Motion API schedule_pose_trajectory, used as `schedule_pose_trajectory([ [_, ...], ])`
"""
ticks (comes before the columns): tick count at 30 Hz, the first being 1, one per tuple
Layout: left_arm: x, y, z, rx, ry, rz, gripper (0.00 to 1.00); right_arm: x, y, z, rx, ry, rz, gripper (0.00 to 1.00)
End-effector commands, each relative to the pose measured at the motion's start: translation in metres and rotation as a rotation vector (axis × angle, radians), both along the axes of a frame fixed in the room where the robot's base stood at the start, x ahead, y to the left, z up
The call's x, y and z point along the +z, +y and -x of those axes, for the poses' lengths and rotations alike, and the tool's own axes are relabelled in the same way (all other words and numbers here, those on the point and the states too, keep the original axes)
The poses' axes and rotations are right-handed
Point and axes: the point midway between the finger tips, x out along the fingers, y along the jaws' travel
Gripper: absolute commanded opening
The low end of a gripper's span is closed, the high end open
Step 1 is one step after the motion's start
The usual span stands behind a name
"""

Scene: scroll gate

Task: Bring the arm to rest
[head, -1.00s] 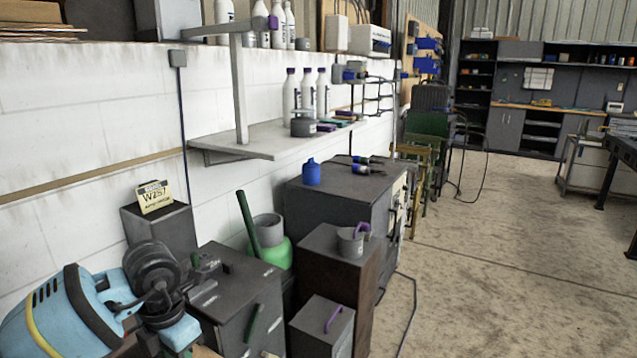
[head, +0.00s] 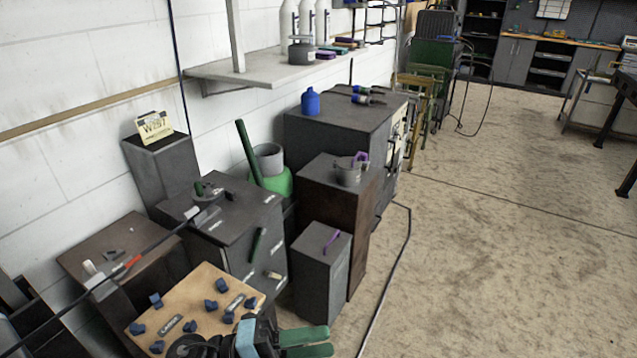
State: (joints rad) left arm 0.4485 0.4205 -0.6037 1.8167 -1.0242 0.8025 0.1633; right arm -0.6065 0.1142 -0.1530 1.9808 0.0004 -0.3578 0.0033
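Black and light blue parts of my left arm (head: 245,338) show just behind the fingers, in front of the wooden board (head: 200,290). The rest of that arm is cut off by the picture's edge. My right gripper is not in view.
The board carries several dark blue pieces. Dark cabinets (head: 320,268) stand beyond my gripper, one with a purple handle (head: 331,240). A grey pot (head: 348,175) stands on a taller cabinet. A cable (head: 385,285) lies on the floor (head: 490,270), which is open to the right.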

Motion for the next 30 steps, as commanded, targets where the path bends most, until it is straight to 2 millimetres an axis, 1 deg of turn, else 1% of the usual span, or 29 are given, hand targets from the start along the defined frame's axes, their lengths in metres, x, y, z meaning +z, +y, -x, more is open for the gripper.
schedule_pose_trajectory([
  [1,-0.001,0.004,0.0,0.076,0.085,0.074,0.3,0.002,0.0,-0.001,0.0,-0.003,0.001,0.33],
  [4,-0.009,0.021,-0.007,0.241,0.26,0.2,0.3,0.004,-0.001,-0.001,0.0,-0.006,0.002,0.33],
  [5,-0.013,0.026,-0.009,0.29,0.314,0.235,0.3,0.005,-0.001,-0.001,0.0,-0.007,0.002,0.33],
  [7,-0.028,0.043,-0.012,0.41,0.446,0.302,0.3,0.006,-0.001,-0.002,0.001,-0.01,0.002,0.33],
  [8,-0.036,0.051,-0.012,0.462,0.505,0.329,0.3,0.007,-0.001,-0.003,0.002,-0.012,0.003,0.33],
  [11,-0.07,0.08,-0.006,0.636,0.707,0.399,0.3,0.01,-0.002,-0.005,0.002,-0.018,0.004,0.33],
  [13,-0.098,0.1,0.005,0.757,0.855,0.435,0.3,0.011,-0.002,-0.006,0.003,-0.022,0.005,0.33],
  [14,-0.111,0.109,0.011,0.808,0.919,0.447,0.3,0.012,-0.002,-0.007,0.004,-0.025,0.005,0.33],
  [15,-0.129,0.121,0.022,0.876,1.007,0.461,0.3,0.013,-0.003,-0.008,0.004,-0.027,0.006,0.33],
  [17,-0.157,0.137,0.042,0.975,1.138,0.473,0.3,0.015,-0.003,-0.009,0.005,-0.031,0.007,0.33],
  [18,-0.175,0.148,0.059,1.041,1.227,0.477,0.3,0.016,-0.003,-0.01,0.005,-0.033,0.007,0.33],
  [20,-0.199,0.161,0.084,1.126,1.351,0.481,0.3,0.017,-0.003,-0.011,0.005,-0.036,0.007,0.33],
  [21,-0.213,0.168,0.102,1.176,1.428,0.479,0.3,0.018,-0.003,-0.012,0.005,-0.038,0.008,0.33],
  [24,-0.239,0.182,0.142,1.276,1.587,0.468,0.3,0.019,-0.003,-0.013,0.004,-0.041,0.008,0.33],
  [27,-0.255,0.189,0.172,1.34,1.698,0.458,0.3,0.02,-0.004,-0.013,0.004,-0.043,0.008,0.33],
  [30,-0.263,0.193,0.189,1.374,1.759,0.45,0.3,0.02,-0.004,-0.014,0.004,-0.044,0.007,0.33],
])
